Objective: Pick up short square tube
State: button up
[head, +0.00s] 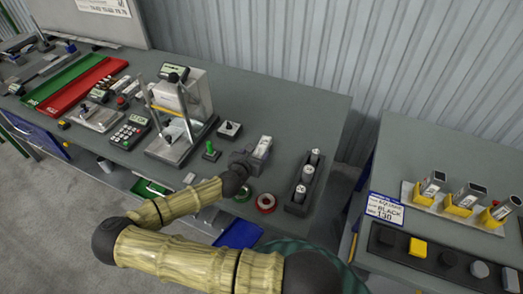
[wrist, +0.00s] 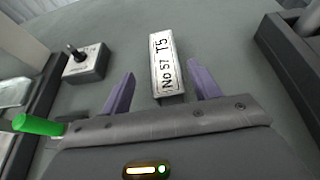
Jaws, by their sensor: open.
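A short pale square-sided bar (wrist: 167,66), marked "No 57 T5", lies on the grey table between and ahead of my fingers in the wrist view. In the head view it (head: 263,147) lies just beyond my gripper (head: 247,160). I take it for the short square tube, but cannot see whether it is hollow. My gripper in the wrist view (wrist: 161,72) is open, with one purple finger on each side of the bar's near end. No contact shows. The fingers are hard to make out in the head view.
A dark rack (head: 291,207) with upright cylinders stands right of the bar. A small knobbed box (head: 230,129) and a green-handled item (head: 210,153) are to the left, near a framed stand (head: 170,148). A red ring (head: 266,203) lies in front. A second table (head: 385,165) holds yellow holders.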

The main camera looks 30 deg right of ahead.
aim_at(260, 151)
jog(key=x, duration=0.2)
jog(key=p+x, duration=0.1)
jog(key=x, duration=0.1)
jog(key=shift+s+d, duration=0.25)
jog(key=shift+w+d+f+p, duration=0.15)
jog(key=shift+w+d+p, duration=0.05)
jog(key=shift+w+p, duration=0.1)
jog(key=shift+w+a+f, duration=0.1)
jog(key=shift+a, duration=0.05)
jog(key=shift+s, duration=0.25)
jog(key=c, duration=1.1)
